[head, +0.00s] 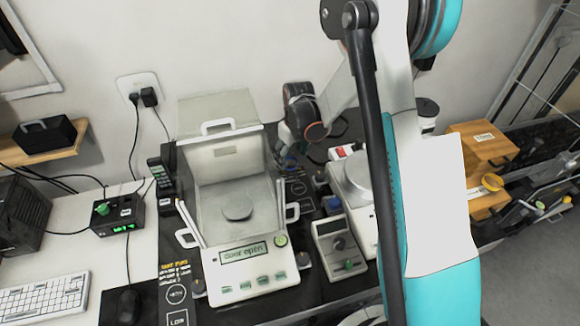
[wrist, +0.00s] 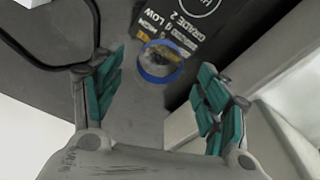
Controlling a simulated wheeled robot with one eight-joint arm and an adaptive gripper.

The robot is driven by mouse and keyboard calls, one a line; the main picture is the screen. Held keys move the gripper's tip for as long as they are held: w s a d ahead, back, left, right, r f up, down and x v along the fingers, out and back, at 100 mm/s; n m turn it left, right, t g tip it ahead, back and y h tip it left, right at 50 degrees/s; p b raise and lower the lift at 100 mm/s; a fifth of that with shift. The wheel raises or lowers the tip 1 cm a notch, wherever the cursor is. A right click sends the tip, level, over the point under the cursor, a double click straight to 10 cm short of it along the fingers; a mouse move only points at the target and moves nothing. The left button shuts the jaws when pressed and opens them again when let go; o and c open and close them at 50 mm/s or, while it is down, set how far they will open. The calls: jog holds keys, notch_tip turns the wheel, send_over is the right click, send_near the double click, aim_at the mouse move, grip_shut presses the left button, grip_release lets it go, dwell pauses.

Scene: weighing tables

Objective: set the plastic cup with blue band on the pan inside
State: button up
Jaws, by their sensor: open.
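The plastic cup with blue band (wrist: 160,62) shows from above in the wrist view as a clear round cup with a blue ring. It stands beside a black label panel. My gripper (wrist: 161,75) is open, with its teal-padded fingers on either side of the cup in that view; contact cannot be made out. In the head view only a bit of blue (head: 290,163) shows below my wrist. The balance (head: 240,262) stands to the left with its lid up and its display reading "door open". Its round grey pan (head: 237,207) inside is empty.
A second balance (head: 352,190) stands to the right, partly behind my arm. A grey control box (head: 340,245) with a knob is in front of it. A handset (head: 160,180) stands left of the open balance. A wooden box (head: 480,160) is farther right.

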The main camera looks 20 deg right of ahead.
aim_at(290, 161)
jog(key=f, duration=0.2)
jog(key=f+b, duration=0.1)
jog(key=f, duration=0.1)
jog(key=shift+w+a+f, duration=0.1)
jog(key=shift+w, duration=0.2)
jog(key=c, duration=0.9)
jog(key=shift+c, duration=0.6)
